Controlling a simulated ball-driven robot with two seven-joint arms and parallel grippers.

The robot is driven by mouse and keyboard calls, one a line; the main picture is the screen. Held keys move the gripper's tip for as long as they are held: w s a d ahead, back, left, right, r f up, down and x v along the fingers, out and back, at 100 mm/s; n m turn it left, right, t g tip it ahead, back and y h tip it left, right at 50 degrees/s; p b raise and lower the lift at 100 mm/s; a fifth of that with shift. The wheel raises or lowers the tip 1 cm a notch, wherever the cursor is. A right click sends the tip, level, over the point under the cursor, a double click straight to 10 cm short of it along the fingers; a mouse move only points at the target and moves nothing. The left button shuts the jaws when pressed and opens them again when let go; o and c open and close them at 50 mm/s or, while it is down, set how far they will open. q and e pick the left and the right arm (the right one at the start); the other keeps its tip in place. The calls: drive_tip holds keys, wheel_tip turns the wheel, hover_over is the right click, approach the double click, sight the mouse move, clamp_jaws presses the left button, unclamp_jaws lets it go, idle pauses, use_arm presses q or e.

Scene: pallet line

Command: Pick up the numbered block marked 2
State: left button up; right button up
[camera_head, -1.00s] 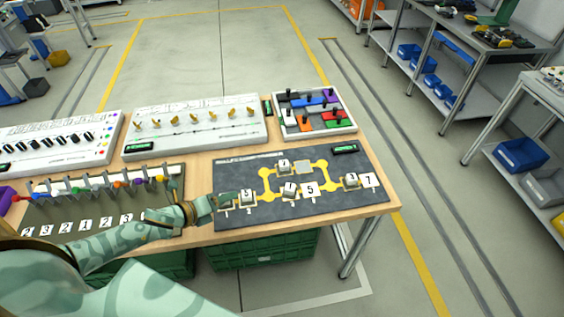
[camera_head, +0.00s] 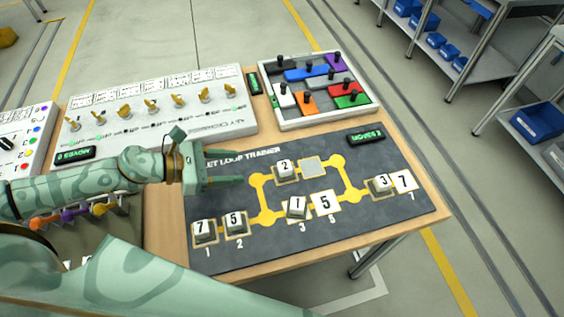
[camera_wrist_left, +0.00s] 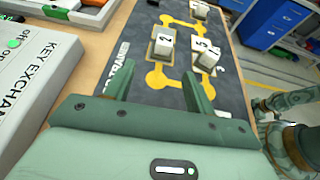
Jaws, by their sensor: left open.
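The block marked 2 (camera_head: 285,169) is a small pale block with a dark numeral. It sits on a yellow pad at the top of the loop on the dark board (camera_head: 230,248). My left gripper (camera_head: 236,167) is open and empty, to the left of this block, its fingers pointing towards it. In the left wrist view the block marked 2 (camera_wrist_left: 164,44) is ahead of the open fingers (camera_wrist_left: 158,82), with a gap between. No contact shows. My right gripper cannot be made out.
Blocks marked 7 (camera_head: 204,231), 5 (camera_head: 236,222), 1 (camera_head: 296,208) and 3 (camera_head: 381,184) stand on the board. A panel of coloured sliders (camera_head: 318,90) and a switch panel (camera_head: 160,112) stand behind.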

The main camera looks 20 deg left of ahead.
sight(278, 168)
use_arm(q)
drive_tip(key=x, duration=0.3)
drive_tip(key=shift+w+d+r+p, duration=0.2)
drive_tip(key=shift+w+d+p, duration=0.1)
drive_tip(key=shift+d, duration=0.15)
drive_tip(key=x, duration=0.5)
drive_tip(key=shift+a+f, duration=0.1)
drive_tip(key=shift+f, duration=0.05)
drive_tip(key=shift+w+d+f, duration=0.25)
drive_tip(key=shift+d, duration=0.3)
drive_tip(key=x, duration=0.5)
drive_tip(key=shift+s+d+p, duration=0.15)
drive_tip(key=shift+s+p, duration=0.1)
drive_tip(key=shift+p, duration=0.1)
use_arm(e)
drive_tip(key=shift+s+r, duration=0.15)
drive_tip(key=shift+r, duration=0.55)
use_arm(q)
drive_tip(key=shift+c, duration=0.3)
drive_tip(key=c, duration=0.8)
drive_tip(key=shift+c, duration=1.4)
use_arm(e)
drive_tip(key=shift+d, duration=0.15)
